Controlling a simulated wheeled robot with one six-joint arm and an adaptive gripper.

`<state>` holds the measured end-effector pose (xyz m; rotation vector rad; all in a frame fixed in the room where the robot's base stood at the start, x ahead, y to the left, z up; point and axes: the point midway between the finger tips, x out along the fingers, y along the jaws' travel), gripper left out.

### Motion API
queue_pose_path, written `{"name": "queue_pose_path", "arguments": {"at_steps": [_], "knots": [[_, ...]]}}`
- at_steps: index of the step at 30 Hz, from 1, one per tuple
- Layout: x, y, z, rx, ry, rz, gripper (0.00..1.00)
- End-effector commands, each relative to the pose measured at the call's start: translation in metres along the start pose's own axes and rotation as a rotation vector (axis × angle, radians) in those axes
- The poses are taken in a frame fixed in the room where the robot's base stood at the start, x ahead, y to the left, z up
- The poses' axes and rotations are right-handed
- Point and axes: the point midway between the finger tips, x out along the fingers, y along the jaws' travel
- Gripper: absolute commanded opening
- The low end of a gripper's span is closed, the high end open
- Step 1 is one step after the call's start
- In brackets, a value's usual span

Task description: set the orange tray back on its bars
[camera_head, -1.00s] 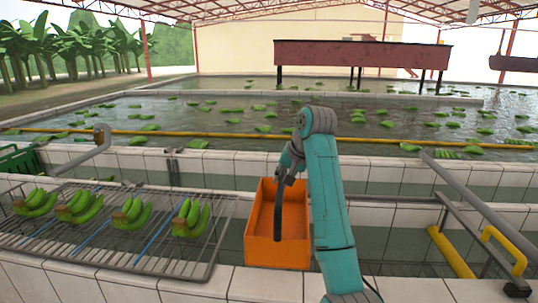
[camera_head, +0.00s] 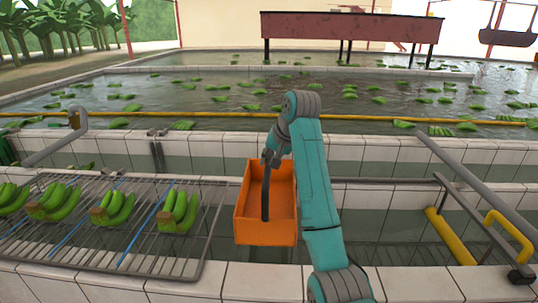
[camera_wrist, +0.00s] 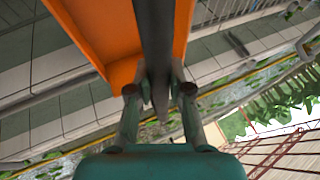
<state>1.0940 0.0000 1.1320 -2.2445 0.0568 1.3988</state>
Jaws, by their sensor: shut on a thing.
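The orange tray (camera_head: 265,232) is an open box with a dark upright handle bar (camera_head: 266,195), in the middle of the head view. My gripper (camera_head: 270,158) is at the top of that bar. In the wrist view my gripper (camera_wrist: 159,90) has its two fingers on either side of the dark bar (camera_wrist: 154,35), shut on it. Orange tray walls (camera_wrist: 95,30) show behind the bar. The tray appears over the narrow water channel, right of a wire rack (camera_head: 190,262). Whether it hangs free or touches anything beneath is hidden.
Green banana bunches (camera_head: 178,210) lie on the wire rack. A white tiled wall (camera_head: 255,281) runs in front of the tray. To the right are a grey pipe rail (camera_head: 470,185) and yellow bars (camera_head: 450,236). The channel between tray and rail looks open.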

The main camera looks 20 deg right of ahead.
Motion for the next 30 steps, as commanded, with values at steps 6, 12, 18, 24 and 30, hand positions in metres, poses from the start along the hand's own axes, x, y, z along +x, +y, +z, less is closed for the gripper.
{"name": "queue_pose_path", "arguments": {"at_steps": [6,12,18,24,30], "knots": [[0.014,0.006,0.006,0.0,0.0,0.0,0.0],[0.027,0.012,0.011,-0.001,0.0,0.0,0.0],[0.04,0.018,0.017,-0.001,0.0,0.0,0.0],[0.053,0.024,0.022,0.0,0.0,0.0,0.0],[0.066,0.029,0.027,0.0,0.001,0.0,0.0]]}}
